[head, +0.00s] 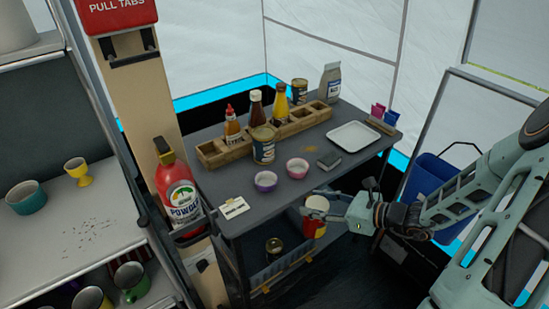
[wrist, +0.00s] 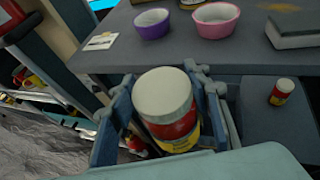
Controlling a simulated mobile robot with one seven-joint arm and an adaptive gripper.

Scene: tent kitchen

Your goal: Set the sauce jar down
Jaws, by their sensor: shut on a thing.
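The sauce jar (wrist: 167,118), red and yellow with a white lid, is between the two fingers of my gripper (wrist: 165,125) in the wrist view. My gripper is shut on it. In the head view the jar (head: 315,219) is held just off the front edge of the dark grey cart top (head: 250,210), at about or a little below its height. The jar looks roughly upright. The gripper (head: 318,212) hides part of it in the head view.
Purple bowl (head: 265,181) and pink bowl (head: 297,168) stand near the cart's front edge, with a dark box (head: 329,160) to their right. A white tray (head: 353,137) and wooden caddy (head: 228,152) with bottles are behind. A dark jar (head: 274,247) is on the lower shelf.

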